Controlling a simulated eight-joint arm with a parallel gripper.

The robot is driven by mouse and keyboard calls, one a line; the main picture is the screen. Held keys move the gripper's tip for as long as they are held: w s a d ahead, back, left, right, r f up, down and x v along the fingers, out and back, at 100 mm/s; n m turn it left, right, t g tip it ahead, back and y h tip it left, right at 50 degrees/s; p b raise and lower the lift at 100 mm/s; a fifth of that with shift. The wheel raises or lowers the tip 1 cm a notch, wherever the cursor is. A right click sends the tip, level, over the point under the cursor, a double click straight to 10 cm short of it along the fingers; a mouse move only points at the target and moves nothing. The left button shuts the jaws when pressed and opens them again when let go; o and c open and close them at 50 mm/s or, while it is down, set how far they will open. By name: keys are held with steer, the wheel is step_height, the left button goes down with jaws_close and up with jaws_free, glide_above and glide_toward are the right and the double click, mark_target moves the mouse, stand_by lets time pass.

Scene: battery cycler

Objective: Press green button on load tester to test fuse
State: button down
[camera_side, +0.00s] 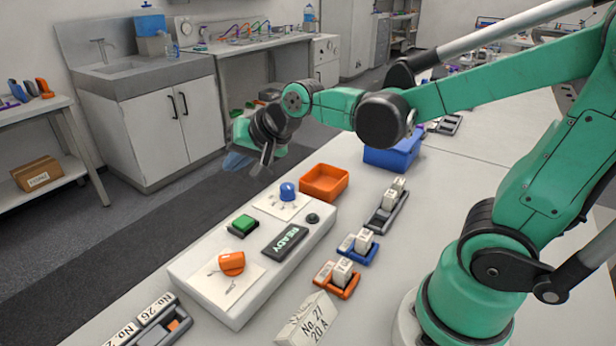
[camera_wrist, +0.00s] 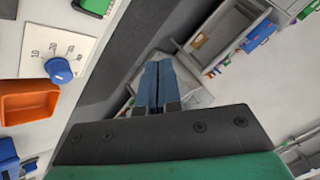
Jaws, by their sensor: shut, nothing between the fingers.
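The load tester (camera_side: 200,268) is a long white box on the bench in the side view. The display (camera_side: 285,241) reads READY. A small dark round light (camera_side: 312,218) sits near the far end. White fuses (camera_side: 341,272) stand in an orange holder, a blue holder (camera_side: 370,256) and a dark holder (camera_side: 380,220). My gripper (camera_side: 266,160) is shut and empty, above and beyond the tester's far left side, apart from the button.
A blue knob (camera_side: 288,191) and an orange knob (camera_side: 231,263) stand up from the tester on either side of the button. An orange bin (camera_side: 324,182) and a blue bin (camera_side: 395,155) lie beyond. Labelled holders (camera_side: 150,320) sit at the near left. Open floor lies left of the bench.

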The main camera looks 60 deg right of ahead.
mark_target(246, 223)
steer(key=shift+f, duration=4.4)
steer(key=shift+f, duration=0.2)
steer(key=shift+f, duration=0.25)
steer(key=shift+f, duration=0.5)
steer(key=shift+r, duration=0.95)
steer(key=shift+r, duration=2.5)
